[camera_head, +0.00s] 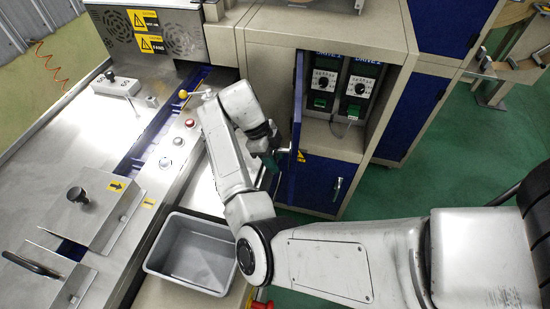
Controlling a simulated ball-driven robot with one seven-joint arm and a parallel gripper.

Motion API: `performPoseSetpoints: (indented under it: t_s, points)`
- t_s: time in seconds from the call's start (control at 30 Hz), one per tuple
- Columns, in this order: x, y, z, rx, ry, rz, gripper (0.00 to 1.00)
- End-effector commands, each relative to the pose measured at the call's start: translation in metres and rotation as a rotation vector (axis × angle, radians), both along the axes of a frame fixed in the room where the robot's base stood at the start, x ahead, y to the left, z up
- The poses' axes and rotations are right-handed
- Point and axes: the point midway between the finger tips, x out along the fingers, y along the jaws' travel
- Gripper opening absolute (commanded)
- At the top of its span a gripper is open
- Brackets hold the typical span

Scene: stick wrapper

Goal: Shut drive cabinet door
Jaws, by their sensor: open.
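The drive cabinet (342,38) stands at the upper middle with its upper compartment open. Its blue door (297,125) stands swung out at the compartment's left side and shows nearly edge-on. Inside are two drive units, the left one (322,84) and the right one (359,88), with dials and green parts. My gripper (272,160) is at the left of the door, close to a silver handle (283,151) on the door's outer face. It is open; whether it touches the handle or door I cannot tell, as my wrist partly hides the fingers.
A grey bin (196,252) sits below my arm. The wrapper machine's metal top (100,150), with knobs and buttons, fills the left. A lower blue door (322,184) with a handle is shut. Green floor (440,165) is clear at the right.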

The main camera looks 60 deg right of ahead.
Motion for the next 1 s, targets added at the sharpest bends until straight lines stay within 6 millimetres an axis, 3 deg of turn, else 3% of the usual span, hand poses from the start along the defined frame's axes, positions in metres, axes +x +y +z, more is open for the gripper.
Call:
performPoseSetpoints:
  t_s: [0.4, 0.8, 1.0]
  points:
    - [-0.0029, -0.0008, -0.0073, 0.001, -0.001, 0.0, 0.4]
    - [-0.0029, -0.0008, -0.007, 0.001, -0.001, -0.001, 0.02]
    - [-0.0029, -0.0007, -0.0068, 0.001, 0.0, 0.0, 0.0]
